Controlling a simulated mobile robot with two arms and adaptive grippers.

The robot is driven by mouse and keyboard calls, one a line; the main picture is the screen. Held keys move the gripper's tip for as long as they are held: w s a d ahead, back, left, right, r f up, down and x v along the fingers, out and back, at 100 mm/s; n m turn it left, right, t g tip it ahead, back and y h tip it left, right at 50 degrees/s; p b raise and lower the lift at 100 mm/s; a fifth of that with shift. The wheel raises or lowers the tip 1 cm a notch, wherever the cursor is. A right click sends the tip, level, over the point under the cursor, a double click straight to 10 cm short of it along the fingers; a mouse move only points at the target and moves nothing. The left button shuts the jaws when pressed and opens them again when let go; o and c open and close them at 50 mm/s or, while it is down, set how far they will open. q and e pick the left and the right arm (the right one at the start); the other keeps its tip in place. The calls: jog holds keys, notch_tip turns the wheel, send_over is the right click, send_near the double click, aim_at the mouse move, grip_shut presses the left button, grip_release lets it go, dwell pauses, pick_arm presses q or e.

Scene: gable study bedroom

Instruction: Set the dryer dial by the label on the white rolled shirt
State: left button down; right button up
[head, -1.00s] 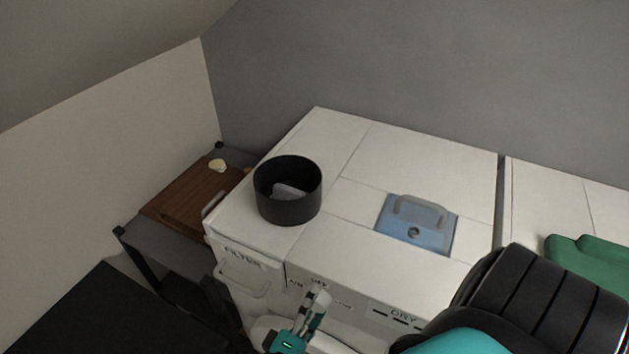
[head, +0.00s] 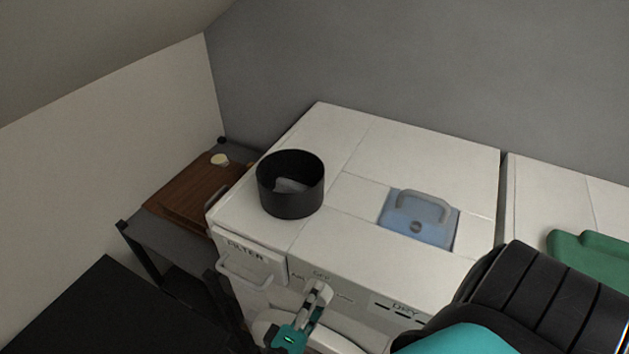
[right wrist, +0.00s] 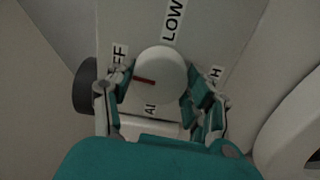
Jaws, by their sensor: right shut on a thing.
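The dryer (head: 365,265) is a white machine with a control panel on its front edge. Its round white dial (right wrist: 160,72) has a red pointer mark aimed left, near the partly hidden OFF label (right wrist: 120,58). LOW (right wrist: 172,20) is at the top of the right wrist view, a partly hidden H label at right, and AI below. My right gripper (right wrist: 158,92) is shut on the dial, one finger on each side; in the head view it (head: 317,296) reaches the panel from below. No white rolled shirt can be made out. My left gripper is out of view.
A black round bin (head: 291,198) with a pale thing inside and a blue handled box (head: 405,225) are on the dryer top. A FILTER panel (head: 240,252) with handle is left of the dial. A brown board (head: 190,195) lies at left, a green thing (head: 590,255) at right.

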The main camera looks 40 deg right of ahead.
jog(key=shift+m+b, duration=2.95)
jog(key=shift+m, duration=0.25)
jog(key=shift+r, duration=0.1)
jog(key=o, duration=1.2)
jog(key=shift+w, duration=0.1)
